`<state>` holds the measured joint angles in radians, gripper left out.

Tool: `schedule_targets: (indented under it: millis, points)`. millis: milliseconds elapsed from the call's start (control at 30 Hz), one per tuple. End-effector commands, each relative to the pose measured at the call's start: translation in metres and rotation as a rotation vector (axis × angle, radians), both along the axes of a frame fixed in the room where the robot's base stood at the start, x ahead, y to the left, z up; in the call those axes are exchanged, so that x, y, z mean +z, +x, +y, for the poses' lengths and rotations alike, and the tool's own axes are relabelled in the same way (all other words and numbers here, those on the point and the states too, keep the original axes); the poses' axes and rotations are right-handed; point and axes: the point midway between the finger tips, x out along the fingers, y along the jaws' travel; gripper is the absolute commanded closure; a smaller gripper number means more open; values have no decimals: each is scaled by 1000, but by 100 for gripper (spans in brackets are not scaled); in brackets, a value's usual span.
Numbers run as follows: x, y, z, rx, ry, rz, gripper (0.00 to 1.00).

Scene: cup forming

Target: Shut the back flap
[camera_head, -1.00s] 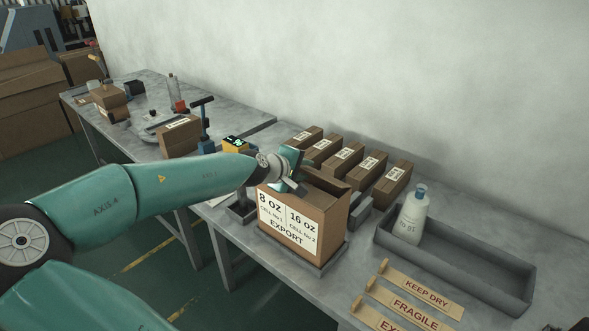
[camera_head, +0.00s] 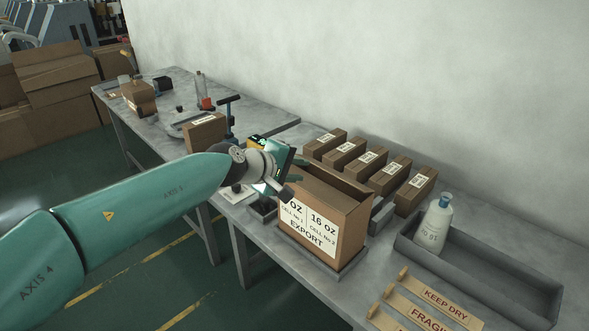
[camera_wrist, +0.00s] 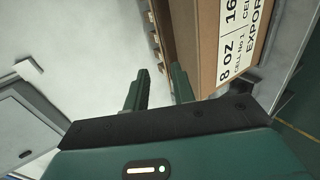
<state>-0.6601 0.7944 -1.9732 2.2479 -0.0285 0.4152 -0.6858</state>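The carton (camera_head: 352,232) stands upright on a grey base plate on the bench, its "8 oz / 16 oz EXPORT" label facing front. Its top looks at least partly open. A brown panel (camera_head: 335,178) shows along the back of the top; I cannot tell whether it is the raised back flap or the inner back wall. My gripper (camera_head: 293,176) is at the carton's upper left end and hides that corner. In the wrist view, the two fingers (camera_wrist: 159,88) are apart with nothing clearly between them. The carton (camera_wrist: 205,35) is close at the right there; contact is unclear.
Several small labelled boxes (camera_head: 367,165) stand in a row behind the carton. A grey tray (camera_head: 490,275) holding a white bottle (camera_head: 433,225) is at right. Sign strips (camera_head: 440,300) lie in front of it. A yellow device (camera_head: 256,143) is behind my gripper.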

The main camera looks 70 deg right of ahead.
Motion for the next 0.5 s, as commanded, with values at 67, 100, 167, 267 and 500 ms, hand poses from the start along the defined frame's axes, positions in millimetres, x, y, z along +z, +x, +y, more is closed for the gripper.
schedule_targets:
  millis: [67, 100, 167, 267, 500]
  points:
    - [2, 2, 5, 1, 0, 0, 75]
    - [3, 3, 6, 1, 0, 0, 75]
    - [4, 3, 7, 0, 0, 0, 75]
    - [4, 3, 7, 0, 0, -1, 75]
    - [-4, 3, 6, -1, 19, -6, 98]
